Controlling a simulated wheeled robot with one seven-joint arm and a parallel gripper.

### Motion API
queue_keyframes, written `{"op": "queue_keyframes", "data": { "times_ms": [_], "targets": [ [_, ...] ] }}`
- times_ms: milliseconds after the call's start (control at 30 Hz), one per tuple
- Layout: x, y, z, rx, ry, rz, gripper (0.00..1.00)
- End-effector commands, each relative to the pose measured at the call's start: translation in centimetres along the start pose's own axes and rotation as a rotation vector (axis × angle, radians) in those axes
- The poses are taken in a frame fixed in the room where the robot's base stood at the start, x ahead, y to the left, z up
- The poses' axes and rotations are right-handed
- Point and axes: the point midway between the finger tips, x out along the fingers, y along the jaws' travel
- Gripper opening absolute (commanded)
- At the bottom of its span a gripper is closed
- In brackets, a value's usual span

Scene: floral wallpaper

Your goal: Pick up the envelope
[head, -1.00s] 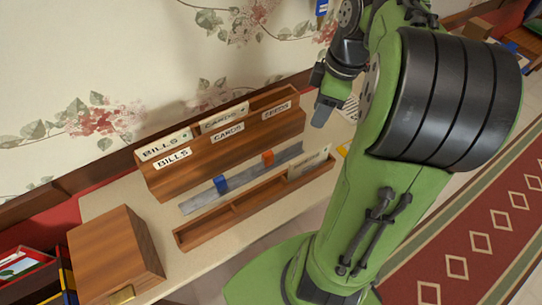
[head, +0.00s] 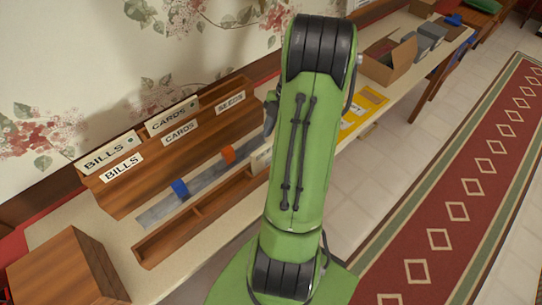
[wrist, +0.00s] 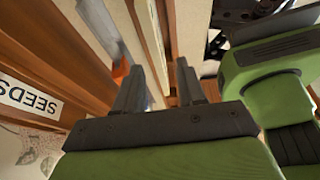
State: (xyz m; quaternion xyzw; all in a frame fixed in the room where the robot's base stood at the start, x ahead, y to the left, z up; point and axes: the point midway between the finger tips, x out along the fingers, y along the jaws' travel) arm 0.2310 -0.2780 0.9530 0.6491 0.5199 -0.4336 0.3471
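A cream envelope-like card (head: 260,158) stands at the right end of the low wooden tray (head: 195,218) in the head view, partly hidden behind my arm. I see nothing clearly held. I cannot tell whether the card shows in the wrist view.
A wooden sorter (head: 180,140) with labelled slots stands behind a grey rail (head: 205,185) with blue and orange sliders. A wooden box (head: 68,270) is at the left. Flat yellow items (head: 370,97) and an open cardboard box (head: 392,65) lie to the right.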

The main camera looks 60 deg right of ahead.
Motion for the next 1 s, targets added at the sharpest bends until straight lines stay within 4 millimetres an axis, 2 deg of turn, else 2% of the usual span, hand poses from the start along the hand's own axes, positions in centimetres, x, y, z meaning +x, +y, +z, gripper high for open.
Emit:
{"op": "queue_keyframes", "data": {
  "times_ms": [200,300,1000],
  "targets": [
    [3.9,0.1,0.4,0.001,0.003,-0.002,0.39],
    [5.1,0.1,0.3,0.001,0.001,-0.001,0.39],
    [5.7,0.1,0.5,0.001,-0.001,0.000,0.39]
  ]
}}
